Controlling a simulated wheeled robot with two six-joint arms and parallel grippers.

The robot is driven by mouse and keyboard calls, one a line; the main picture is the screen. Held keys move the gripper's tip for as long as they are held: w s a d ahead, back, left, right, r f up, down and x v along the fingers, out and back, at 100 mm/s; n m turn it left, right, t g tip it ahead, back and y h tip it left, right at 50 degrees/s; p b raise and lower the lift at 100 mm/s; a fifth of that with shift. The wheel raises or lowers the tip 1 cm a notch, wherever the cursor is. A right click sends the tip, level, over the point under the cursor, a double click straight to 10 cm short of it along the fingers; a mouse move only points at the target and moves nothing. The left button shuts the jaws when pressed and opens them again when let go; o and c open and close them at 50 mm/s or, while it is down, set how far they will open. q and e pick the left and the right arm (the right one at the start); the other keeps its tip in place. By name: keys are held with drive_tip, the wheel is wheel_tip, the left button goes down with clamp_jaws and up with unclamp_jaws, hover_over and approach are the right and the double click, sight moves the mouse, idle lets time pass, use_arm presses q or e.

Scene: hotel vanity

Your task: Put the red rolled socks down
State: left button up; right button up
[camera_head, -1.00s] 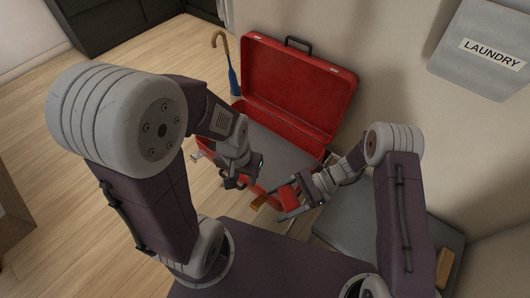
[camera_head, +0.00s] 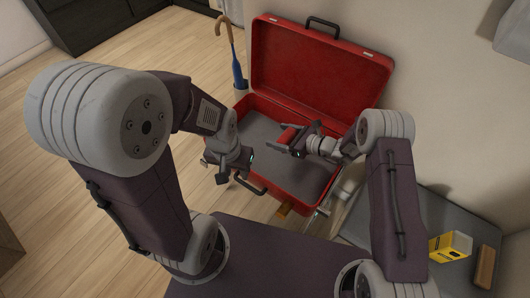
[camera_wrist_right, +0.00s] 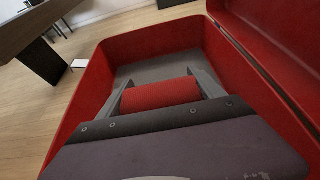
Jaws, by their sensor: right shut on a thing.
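The red rolled socks (camera_wrist_right: 160,93) are held between the two fingers of my right gripper (camera_wrist_right: 162,88) in the right wrist view. In the head view my right gripper (camera_head: 279,143) is over the inside of the open red suitcase (camera_head: 322,68), and only a little red of the socks shows by it. The suitcase's grey floor (camera_wrist_right: 160,66) shows beyond the socks, apparently below them. My left gripper (camera_head: 222,172) is at the suitcase's left front side, looks open and holds nothing that I can see.
A blue umbrella with a wooden handle (camera_head: 231,50) stands left of the suitcase. A grey bench (camera_head: 430,218) at the right carries a yellow box (camera_head: 449,246) and a brown block (camera_head: 485,267). The grey suitcase floor has free room.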

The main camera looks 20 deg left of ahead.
drive_tip(key=b, duration=0.1)
hover_over(260, 154)
drive_tip(key=f, duration=0.4)
drive_tip(key=shift+w+d+f, duration=0.15)
drive_tip(key=shift+w+d, duration=0.05)
drive_tip(key=shift+d, duration=0.15)
drive_tip(key=shift+s+a+f, duration=0.1)
drive_tip(key=shift+a+f, duration=0.1)
drive_tip(key=shift+a, duration=0.25)
wheel_tip(260, 154, down, 4)
drive_tip(key=shift+f+b, duration=0.1)
drive_tip(key=shift+b, duration=1.05)
drive_tip(key=o, duration=1.3)
drive_tip(key=shift+o, duration=0.2)
